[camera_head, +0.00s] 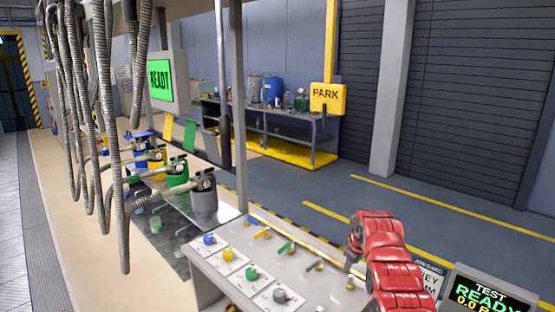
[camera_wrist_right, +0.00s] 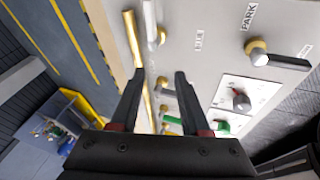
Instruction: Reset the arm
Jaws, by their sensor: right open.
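My right arm (camera_head: 385,260), red and jointed, reaches over the right part of the grey control console (camera_head: 222,278) in the head view. Its gripper is not clearly visible there. In the wrist view my right gripper (camera_wrist_right: 159,75) is open, with two dark fingers apart and nothing held between them. The fingers point over the console panel, with a brass pipe and several small levers beyond and between them. A black-handled lever on a brass hub (camera_wrist_right: 280,58) sits by a PARK label, to the right of the fingers. My left gripper is not in view.
The console carries blue (camera_head: 209,239), yellow (camera_head: 228,255), green (camera_head: 251,273) and grey (camera_head: 280,295) knobs. A test screen (camera_head: 484,295) stands at the right. Hoses (camera_head: 112,130) hang at left above coloured canisters (camera_head: 178,172). The floor beyond the console is clear.

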